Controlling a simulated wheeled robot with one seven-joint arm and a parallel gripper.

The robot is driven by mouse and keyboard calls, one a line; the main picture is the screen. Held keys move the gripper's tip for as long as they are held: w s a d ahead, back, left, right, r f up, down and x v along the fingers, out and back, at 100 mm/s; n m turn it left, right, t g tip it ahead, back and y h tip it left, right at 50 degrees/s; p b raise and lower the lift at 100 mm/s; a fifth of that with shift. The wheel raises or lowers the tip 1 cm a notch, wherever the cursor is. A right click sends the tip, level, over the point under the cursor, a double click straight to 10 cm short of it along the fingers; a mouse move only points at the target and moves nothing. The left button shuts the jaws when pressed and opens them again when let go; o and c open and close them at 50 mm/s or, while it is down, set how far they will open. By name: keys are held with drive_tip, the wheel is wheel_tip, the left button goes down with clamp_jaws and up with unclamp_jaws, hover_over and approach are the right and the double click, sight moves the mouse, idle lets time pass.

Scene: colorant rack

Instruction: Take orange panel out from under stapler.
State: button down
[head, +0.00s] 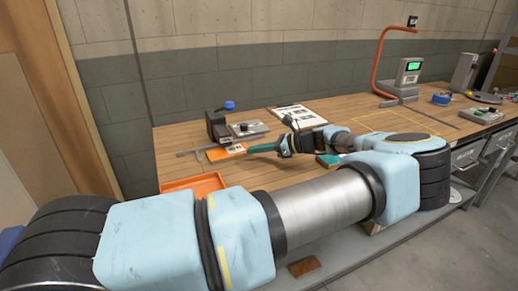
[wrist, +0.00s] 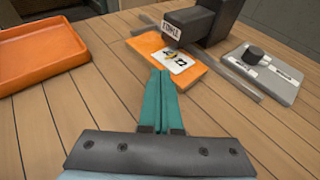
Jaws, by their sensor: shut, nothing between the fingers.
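The orange panel (wrist: 190,77) lies on the wooden bench in the wrist view, with a white label marked 12 on its top. It also shows in the head view (head: 215,155). The black stapler (wrist: 207,20) stands at the panel's far side, its front end over the panel; whether it touches is unclear. It shows in the head view (head: 216,126) too. My gripper (wrist: 160,74) has teal fingers, shut together and empty, pointing at the near edge of the panel. In the head view my gripper (head: 250,149) is just right of the panel.
An orange tray (wrist: 40,50) sits to the left on the bench. A grey plate with a black knob (wrist: 262,72) lies right of the stapler. A grey metal strip (wrist: 230,76) runs behind the panel. Bare wood lies between tray and panel.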

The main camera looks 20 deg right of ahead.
sight(228, 151)
drive_tip(key=w+a+p, duration=0.1)
drive_tip(key=a, duration=0.1)
drive_tip(key=w+a+p, duration=0.1)
drive_tip(key=w+a, duration=0.1)
drive_tip(key=w+a+p, duration=0.1)
drive_tip(key=a, duration=0.1)
drive_tip(key=shift+w+a+r, duration=0.1)
drive_tip(key=shift+w+a, duration=0.2)
drive_tip(key=shift+d+f, duration=0.1)
drive_tip(key=shift+f, duration=0.15)
drive_tip(key=shift+s+f, duration=0.1)
drive_tip(key=shift+f, duration=0.6)
